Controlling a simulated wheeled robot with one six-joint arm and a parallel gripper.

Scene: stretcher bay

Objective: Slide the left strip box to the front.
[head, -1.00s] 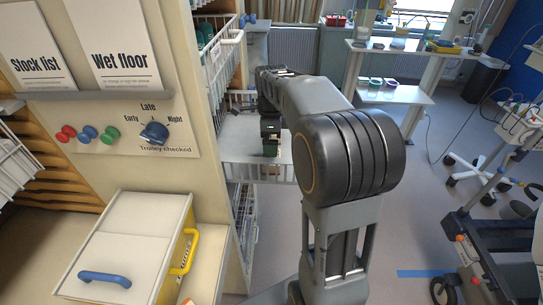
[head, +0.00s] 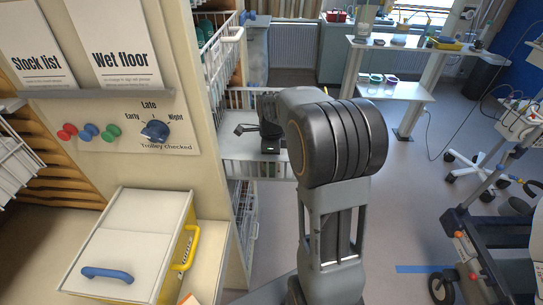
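My gripper (head: 243,130) is over a pulled-out white wire basket (head: 256,169) at the shelf unit's right side. It is small and dark here, and the spacing of its fingers does not show clearly. My wrist and forearm cover the basket's right and back parts. I cannot make out the left strip box. A small dark part with a green spot shows below my wrist, and I cannot tell whether it is a box or part of my arm. The visible left part of the basket floor looks bare.
Another wire basket (head: 221,58) with green items is above on the left, close to my gripper. The shelf unit's panel with signs and a dial (head: 155,130) stands left. A white and yellow box (head: 130,250) is at lower left. Open floor lies right of my arm.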

